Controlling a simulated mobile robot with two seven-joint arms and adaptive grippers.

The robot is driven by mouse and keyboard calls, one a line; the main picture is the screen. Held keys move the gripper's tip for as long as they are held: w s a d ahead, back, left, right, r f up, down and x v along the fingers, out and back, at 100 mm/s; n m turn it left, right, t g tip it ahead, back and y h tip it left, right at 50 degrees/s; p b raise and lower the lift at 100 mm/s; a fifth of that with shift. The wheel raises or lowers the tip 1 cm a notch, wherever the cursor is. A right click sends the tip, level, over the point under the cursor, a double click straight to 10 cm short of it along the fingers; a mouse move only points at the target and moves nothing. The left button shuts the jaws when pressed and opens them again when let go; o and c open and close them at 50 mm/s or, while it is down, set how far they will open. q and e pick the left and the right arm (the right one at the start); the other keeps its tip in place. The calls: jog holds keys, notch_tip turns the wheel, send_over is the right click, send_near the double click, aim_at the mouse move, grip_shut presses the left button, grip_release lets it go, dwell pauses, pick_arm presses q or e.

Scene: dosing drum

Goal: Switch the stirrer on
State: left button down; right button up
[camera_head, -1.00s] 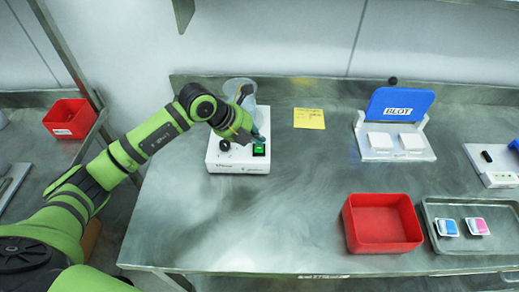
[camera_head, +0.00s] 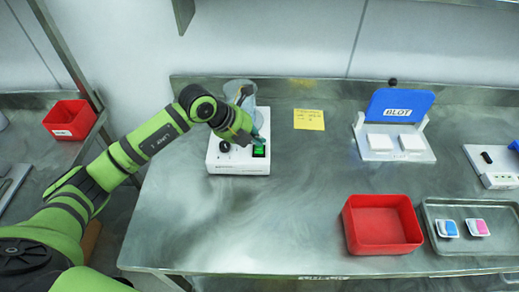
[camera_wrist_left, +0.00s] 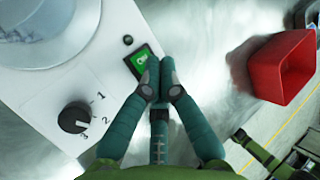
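The stirrer (camera_head: 225,158) is a white box at the back left of the steel bench, with a clear beaker (camera_head: 236,92) on top. Its front panel carries a black knob (camera_wrist_left: 75,117) marked 1, 2, 3 and a green rocker switch (camera_head: 259,151). The switch also shows in the left wrist view (camera_wrist_left: 141,61), bright green in a black frame. My left gripper (camera_wrist_left: 156,80) is shut and empty, its fingertips together right beside the switch, overlapping its edge in the picture. I cannot tell whether they touch it. My right gripper is not in view.
A yellow note (camera_head: 309,119) lies right of the stirrer. A blue BLOT stand (camera_head: 400,103), a red bin (camera_head: 382,224) and a tray (camera_head: 480,260) are further right. The bench in front of the stirrer is clear.

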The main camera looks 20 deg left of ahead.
pick_arm(q)
jog(key=shift+f, duration=0.15)
jog(key=shift+s+f+b, duration=0.1)
jog(key=shift+f+b, duration=0.15)
jog(key=shift+b, duration=0.05)
jog(key=shift+s+f+b, duration=0.15)
jog(key=shift+f+b, duration=0.15)
jog(key=shift+f, duration=0.15)
dwell(0.7)
jog(key=shift+d+r, duration=0.1)
jog(key=shift+r, duration=0.05)
jog(key=shift+w+r+p, duration=0.25)
jog(key=shift+r+p, duration=0.3)
jog(key=shift+r, duration=0.25)
jog(key=shift+w+a+r+p, duration=0.1)
jog(key=shift+w+r+p, duration=0.1)
jog(key=shift+r+p, duration=0.45)
jog(key=shift+w+a+r+p, duration=0.1)
jog(key=shift+w+r+p, duration=0.15)
jog(key=shift+r, duration=0.7)
jog(key=shift+w+a+r+p, duration=0.1)
jog(key=shift+w+r+p, duration=0.05)
jog(key=shift+r+p, duration=0.55)
